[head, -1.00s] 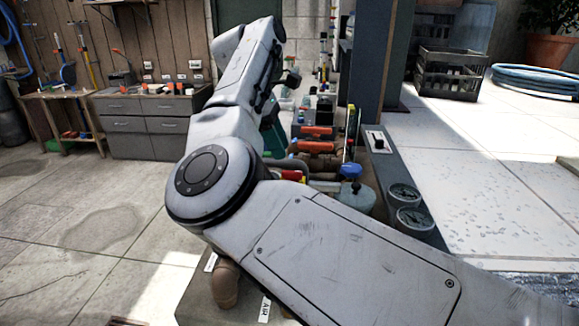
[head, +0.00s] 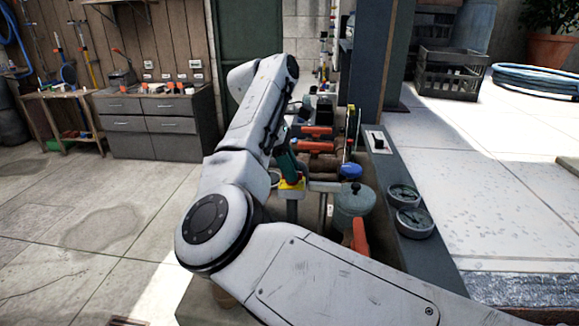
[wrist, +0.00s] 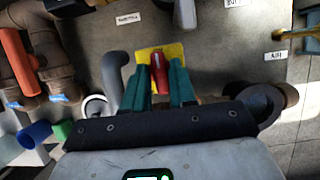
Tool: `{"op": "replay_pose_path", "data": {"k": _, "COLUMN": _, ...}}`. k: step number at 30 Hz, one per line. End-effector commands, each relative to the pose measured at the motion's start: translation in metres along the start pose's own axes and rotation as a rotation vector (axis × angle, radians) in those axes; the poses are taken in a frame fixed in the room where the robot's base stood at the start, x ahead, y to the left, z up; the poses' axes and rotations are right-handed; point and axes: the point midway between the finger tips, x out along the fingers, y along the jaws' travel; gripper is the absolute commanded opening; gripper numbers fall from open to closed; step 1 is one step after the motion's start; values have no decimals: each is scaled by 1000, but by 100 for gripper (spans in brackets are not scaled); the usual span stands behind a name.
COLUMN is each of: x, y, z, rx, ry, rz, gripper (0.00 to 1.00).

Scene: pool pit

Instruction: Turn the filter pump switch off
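The pump switch is a red handle (wrist: 159,72) on a yellow plate (wrist: 145,56), seen in the wrist view just above the middle. In the head view its yellow plate (head: 292,184) shows at the pipework, right of my arm. My gripper (wrist: 160,80) has two dark green fingers, one on each side of the red handle, with the handle in the narrow space between them. The fingers stand apart; firm contact with the handle does not show. The gripper also shows from above in the head view (head: 289,168), over the plate, partly hidden by my arm.
A grey bent pipe (wrist: 113,75) rises left of the switch, and brown pipes (wrist: 60,80) lie further left. In the head view a round-lidded pot (head: 354,200) and two gauges (head: 408,207) stand to the right. Paved floor at the left is clear.

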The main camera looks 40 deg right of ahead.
Motion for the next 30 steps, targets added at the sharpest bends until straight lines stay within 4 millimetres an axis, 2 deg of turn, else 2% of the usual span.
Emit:
{"op": "replay_pose_path", "data": {"k": 1, "x": 0, "y": 0, "z": 0, "rx": 0, "ry": 0, "rz": 0, "gripper": 19}}
{"op": "replay_pose_path", "data": {"k": 7, "x": 1, "y": 0, "z": 0, "rx": 0, "ry": -1, "rz": -2, "gripper": 0}}
{"op": "replay_pose_path", "data": {"k": 20, "x": 3, "y": -1, "z": 0, "rx": -32, "ry": -3, "rz": 10, "gripper": 0}}
{"op": "replay_pose_path", "data": {"k": 30, "x": 6, "y": -3, "z": -2, "rx": -234, "ry": -2, "rz": 91, "gripper": 0}}
